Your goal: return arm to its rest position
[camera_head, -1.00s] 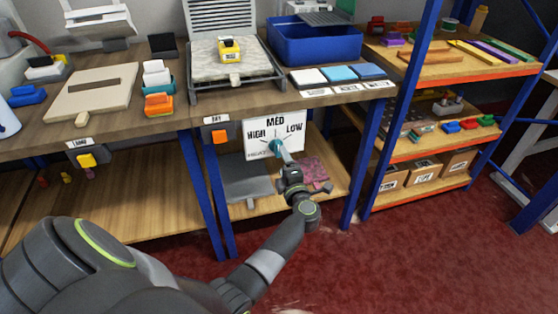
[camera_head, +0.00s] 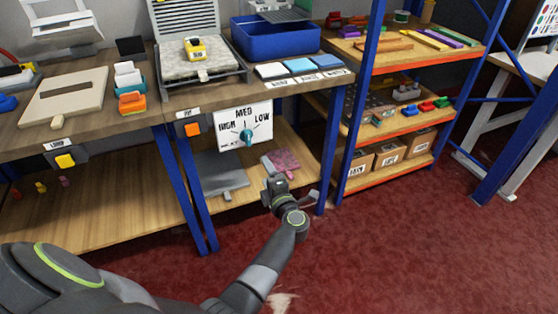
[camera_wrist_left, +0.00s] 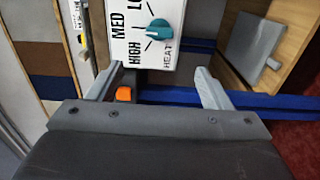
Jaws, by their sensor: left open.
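My left gripper (camera_head: 285,188) is open and empty in the head view, in front of the lower shelf. It is below and to the right of the dial panel, clear of it. The white panel (camera_head: 230,142) reads HIGH, MED, LOW and carries a teal knob (camera_head: 246,137), whose exact setting is hard to tell. In the left wrist view the open fingers (camera_wrist_left: 155,88) spread with nothing between them. The knob (camera_wrist_left: 158,29) and panel (camera_wrist_left: 118,55) show beyond them. My right gripper is out of view.
An orange button (camera_head: 193,130) sits left of the panel. A grey plate (camera_head: 222,172) and pink patterned piece (camera_head: 287,160) lie on the lower shelf. Blue table legs (camera_head: 328,165) and a shelving rack (camera_head: 400,140) stand nearby. Red floor at the right front is clear.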

